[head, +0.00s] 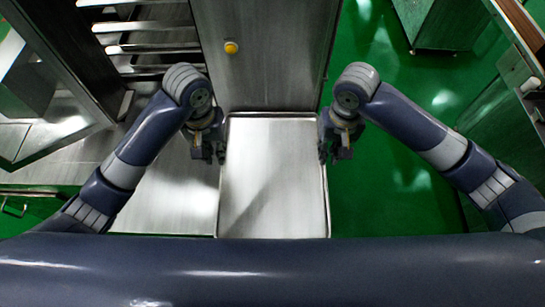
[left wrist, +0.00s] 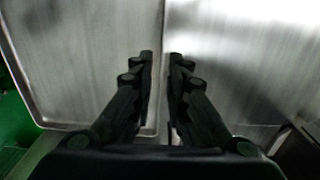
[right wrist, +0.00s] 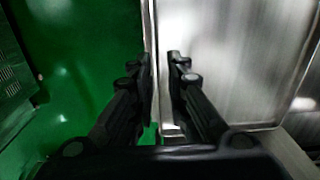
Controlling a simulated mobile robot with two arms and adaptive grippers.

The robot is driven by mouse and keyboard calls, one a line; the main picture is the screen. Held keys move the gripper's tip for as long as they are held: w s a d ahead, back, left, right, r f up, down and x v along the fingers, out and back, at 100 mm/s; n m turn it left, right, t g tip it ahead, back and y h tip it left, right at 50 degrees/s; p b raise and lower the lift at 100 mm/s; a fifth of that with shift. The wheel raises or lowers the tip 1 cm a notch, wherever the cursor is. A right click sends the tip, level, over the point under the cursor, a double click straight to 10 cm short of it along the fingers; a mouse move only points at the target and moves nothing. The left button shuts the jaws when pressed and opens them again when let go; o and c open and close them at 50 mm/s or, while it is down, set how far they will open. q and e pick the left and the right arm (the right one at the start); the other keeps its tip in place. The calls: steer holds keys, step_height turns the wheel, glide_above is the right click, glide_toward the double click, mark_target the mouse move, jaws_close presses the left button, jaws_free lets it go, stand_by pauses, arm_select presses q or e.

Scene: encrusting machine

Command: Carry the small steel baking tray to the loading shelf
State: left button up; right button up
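The steel baking tray (head: 270,190) lies flat in front of me in the head view, a shallow rectangle with a raised rim. My left gripper (head: 216,150) is at its left rim and my right gripper (head: 328,150) at its right rim. In the left wrist view the fingers (left wrist: 161,55) are close together with the tray rim between them. In the right wrist view the fingers (right wrist: 160,55) are likewise closed around the opposite rim. The tray's near edge is partly hidden by my body. I cannot tell which surface is the loading shelf.
A flat steel surface (head: 180,190) lies left of the tray. A steel cabinet (head: 265,60) with a yellow button (head: 231,47) stands beyond it. Rack bars (head: 145,27) are at the upper left. Open green floor (head: 390,195) lies to the right.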

mark_target(221, 169)
arm_select(q)
steer(key=shift+w+a+r, duration=0.2)
steer(key=shift+w+r, duration=0.05)
steer(key=shift+w, duration=0.05)
arm_select(e)
steer(key=shift+w+d+r, duration=0.25)
steer(key=shift+w+d, duration=0.05)
steer(key=shift+d, duration=0.1)
arm_select(q)
steer(key=shift+s, duration=0.15)
arm_select(e)
steer(key=shift+s, duration=0.15)
